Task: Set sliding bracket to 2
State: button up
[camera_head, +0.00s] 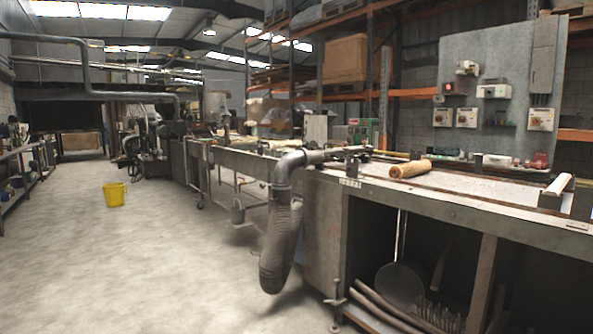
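A small dark bracket-like piece (352,165) stands on the near corner of the long workbench (455,208), beside a horizontal metal pipe. It may be the sliding bracket, but it is too small to be sure. A pale label strip (350,183) with dark marks is on the bench edge just below it. The marks are too small to read, so I cannot tell which position the bracket is at. My gripper is not in view.
A grey ribbed tube (280,240) hangs from the pipe elbow (287,163) in front of the bench corner. A wooden roller (410,169) lies on the bench. A yellow bucket (115,194) stands on the open concrete floor (120,270) at left.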

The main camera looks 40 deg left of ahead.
aim_at(351, 168)
jog(key=u, duration=1.05)
jog(key=i+j+z, duration=0.15)
jog(key=i+j, duration=0.15)
jog(key=i+j+z, duration=0.1)
jog(key=i+j, duration=0.2)
jog(key=j, duration=0.2)
jog(key=i+j+z, duration=0.15)
jog(key=i+j, duration=0.15)
jog(key=j, duration=0.1)
